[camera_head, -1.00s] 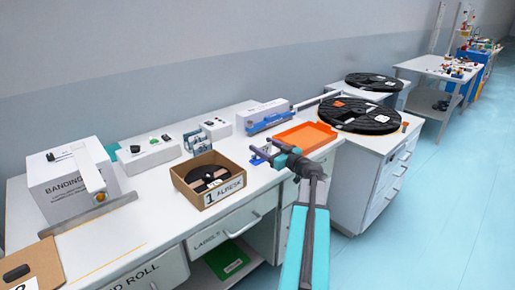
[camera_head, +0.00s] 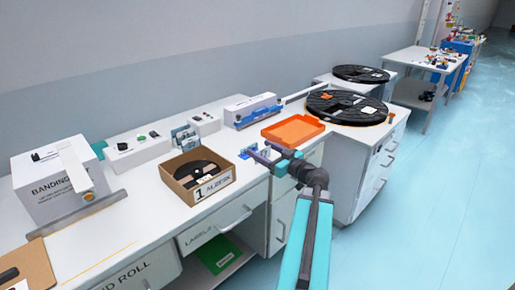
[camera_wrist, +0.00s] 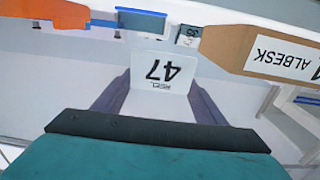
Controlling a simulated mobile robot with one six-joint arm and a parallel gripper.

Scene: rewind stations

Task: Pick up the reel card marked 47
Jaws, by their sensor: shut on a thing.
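The reel card marked 47 (camera_wrist: 160,64) is a white card, upside down in the wrist view, between the two grey fingers of my gripper (camera_wrist: 160,88). My gripper is shut on it. In the head view my gripper (camera_head: 257,151) is at the front of the workbench, between the cardboard box and the orange tray. The card's face cannot be read in the head view. A blue item (camera_head: 247,153) shows by the fingertips there.
A cardboard box labelled ALBESK (camera_head: 216,186) with a black reel inside stands left of my gripper. An orange tray (camera_head: 293,130) lies to the right. Large black reels (camera_head: 345,106) sit on cabinets beyond. A drawer (camera_head: 222,222) below is labelled LABELS. The floor at right is clear.

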